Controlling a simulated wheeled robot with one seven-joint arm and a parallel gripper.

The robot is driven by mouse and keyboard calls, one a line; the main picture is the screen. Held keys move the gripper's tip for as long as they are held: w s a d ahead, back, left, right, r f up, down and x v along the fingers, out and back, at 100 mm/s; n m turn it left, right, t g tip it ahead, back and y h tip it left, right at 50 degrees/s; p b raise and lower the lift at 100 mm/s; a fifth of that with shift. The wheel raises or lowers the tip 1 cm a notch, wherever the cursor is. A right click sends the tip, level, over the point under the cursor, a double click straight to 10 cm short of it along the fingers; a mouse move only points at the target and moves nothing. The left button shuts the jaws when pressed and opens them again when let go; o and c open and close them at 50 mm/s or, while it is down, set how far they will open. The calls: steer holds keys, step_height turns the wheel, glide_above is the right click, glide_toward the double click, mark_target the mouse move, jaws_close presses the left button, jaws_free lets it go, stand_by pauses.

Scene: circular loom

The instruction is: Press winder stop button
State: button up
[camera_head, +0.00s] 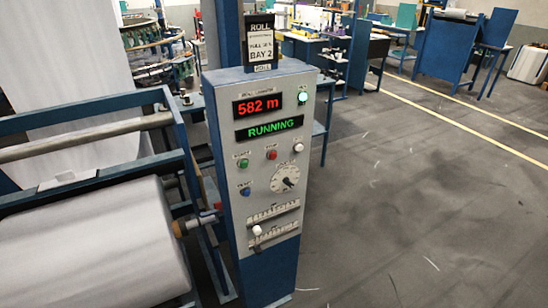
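The winder control panel (258,215) is a blue post with a grey face in the middle of the head view. Its displays read "582 m" (259,106) in red and "RUNNING" (269,128) in green. Below them are a green button (244,163), a red button (271,155), a white button (298,147) and a blue button (246,191). The small labels above them are too blurred to read surely. A round dial (285,178) sits right of the blue button. A lamp (302,98) at the upper right glows green. My gripper is not in view.
A large white fabric roll (95,245) lies in a blue frame (190,165) left of the panel. A sign reading "BAY 2" (261,45) tops the panel. Blue workbenches (445,50) stand at the back right. The grey floor (420,200) right of the panel is clear.

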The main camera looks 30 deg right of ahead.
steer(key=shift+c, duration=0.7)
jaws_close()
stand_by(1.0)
